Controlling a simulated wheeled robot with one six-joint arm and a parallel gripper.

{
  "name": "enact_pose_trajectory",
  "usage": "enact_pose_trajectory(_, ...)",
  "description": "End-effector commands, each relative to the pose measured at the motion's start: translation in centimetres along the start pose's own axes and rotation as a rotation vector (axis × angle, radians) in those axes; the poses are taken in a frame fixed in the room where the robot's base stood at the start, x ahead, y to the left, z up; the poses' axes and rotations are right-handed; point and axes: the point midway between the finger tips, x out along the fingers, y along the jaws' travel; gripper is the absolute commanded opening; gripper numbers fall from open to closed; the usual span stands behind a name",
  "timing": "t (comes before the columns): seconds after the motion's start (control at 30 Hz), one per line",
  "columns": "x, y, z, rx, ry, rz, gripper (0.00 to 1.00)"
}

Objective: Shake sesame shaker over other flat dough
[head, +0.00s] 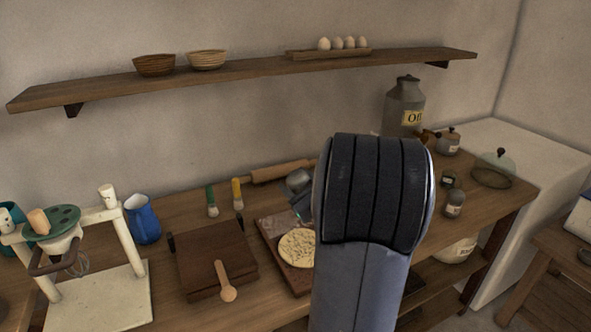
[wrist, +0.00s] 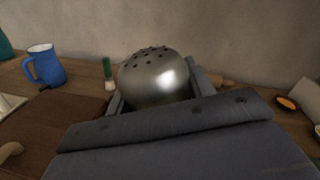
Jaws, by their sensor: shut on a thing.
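The sesame shaker (wrist: 155,72) is a round, shiny metal body with a domed top full of dark holes. In the wrist view it sits between the two fingers of my gripper (wrist: 157,88), which is shut on it. The holed top faces up and slightly away. In the head view a grey metal shape (head: 298,181) shows beside my arm; it looks like the shaker, partly hidden. One pale round flat dough (head: 296,248) lies on a dark wooden board (head: 271,232). My arm covers its right edge and whatever lies farther right.
Jars and an oil can (head: 404,105) stand at right. A shelf (head: 240,72) runs above.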

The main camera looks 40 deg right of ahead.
Motion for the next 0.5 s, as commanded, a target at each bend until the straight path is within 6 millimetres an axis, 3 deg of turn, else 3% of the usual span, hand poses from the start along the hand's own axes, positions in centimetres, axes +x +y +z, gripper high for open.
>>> enact_pose_trajectory(0.5, -0.01, -0.62, 0.63, 0.344, 0.001, 0.001, 0.25)
